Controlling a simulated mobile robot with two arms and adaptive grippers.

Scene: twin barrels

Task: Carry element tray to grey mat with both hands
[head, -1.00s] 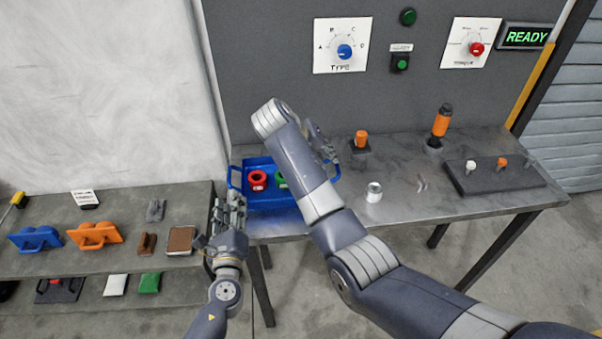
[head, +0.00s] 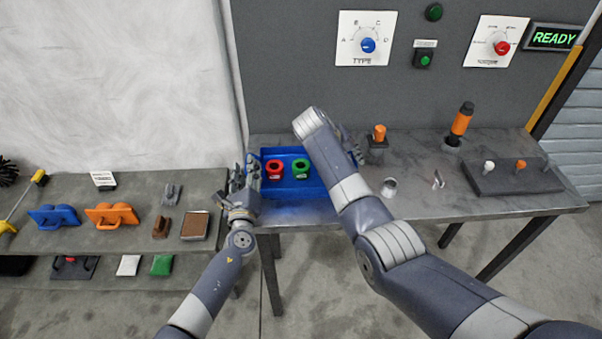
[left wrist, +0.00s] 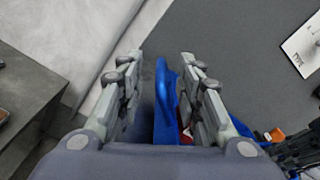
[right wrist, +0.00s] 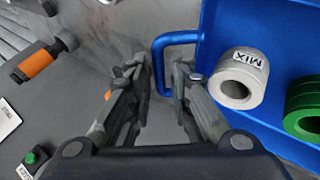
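The blue element tray (head: 290,191) lies on the metal table with a red ring (head: 273,171) and a green ring (head: 300,169) in it. A grey ring labelled MIX (right wrist: 238,80) also sits in it, in the right wrist view. My left gripper (head: 245,172) is at the tray's left end; its open fingers stand either side of the blue handle (left wrist: 163,100). My right gripper (right wrist: 163,75) is open at the other end, its fingers either side of the other handle (right wrist: 162,46). My right arm hides part of the tray in the head view. I cannot pick out the grey mat.
A small metal cylinder (head: 389,187), an orange-topped post (head: 379,134), an orange-handled tool (head: 461,122) and a dark block with pegs (head: 515,177) stand right of the tray. A shelf (head: 100,238) with blue and orange pieces is at the left.

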